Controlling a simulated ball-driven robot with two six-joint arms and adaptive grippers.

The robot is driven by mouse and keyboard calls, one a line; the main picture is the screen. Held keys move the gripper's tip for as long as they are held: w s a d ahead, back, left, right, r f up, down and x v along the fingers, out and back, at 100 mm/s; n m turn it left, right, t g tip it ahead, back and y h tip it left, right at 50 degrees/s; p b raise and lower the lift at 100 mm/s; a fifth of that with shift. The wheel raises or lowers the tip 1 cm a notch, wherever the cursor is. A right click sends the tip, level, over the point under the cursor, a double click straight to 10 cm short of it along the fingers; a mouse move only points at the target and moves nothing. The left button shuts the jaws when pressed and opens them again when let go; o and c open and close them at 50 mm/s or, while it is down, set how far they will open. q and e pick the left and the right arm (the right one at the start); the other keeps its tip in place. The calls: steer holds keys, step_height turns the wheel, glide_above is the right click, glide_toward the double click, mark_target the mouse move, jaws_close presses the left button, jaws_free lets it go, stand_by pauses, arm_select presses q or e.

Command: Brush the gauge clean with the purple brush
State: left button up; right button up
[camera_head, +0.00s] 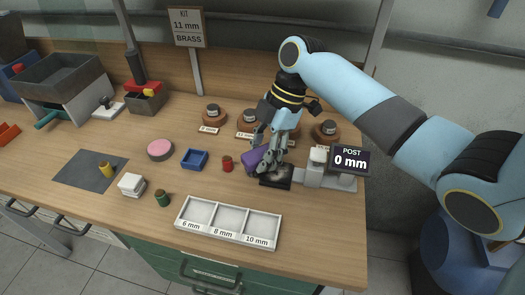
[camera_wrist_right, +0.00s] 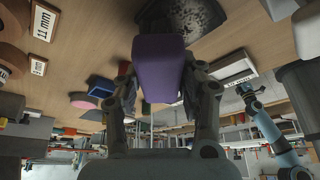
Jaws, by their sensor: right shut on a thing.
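My right gripper (camera_head: 268,160) is shut on the purple brush (camera_head: 251,160), which also shows between the fingers in the right wrist view (camera_wrist_right: 160,68). The brush is at the gauge's black plate (camera_head: 276,181); I cannot tell whether its bristles touch it. In the wrist view the plate (camera_wrist_right: 205,14) looks speckled with pale specks. The gauge's grey body (camera_head: 315,174) stands right of the plate, with a display (camera_head: 349,161) reading "POST 0 mm". My left gripper (camera_wrist_right: 246,91) shows small in the wrist view, its opening unclear; it is not in the head view.
A white tray (camera_head: 232,208) marked 6, 8 and 10 mm lies in front. Round wooden stands (camera_head: 325,131) are behind the gauge. A red cylinder (camera_head: 227,163) and a blue tray (camera_head: 194,160) are to the left. A sign (camera_head: 187,27) reads "KIT 11 mm BRASS".

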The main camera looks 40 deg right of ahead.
steer(key=shift+f, duration=0.5)
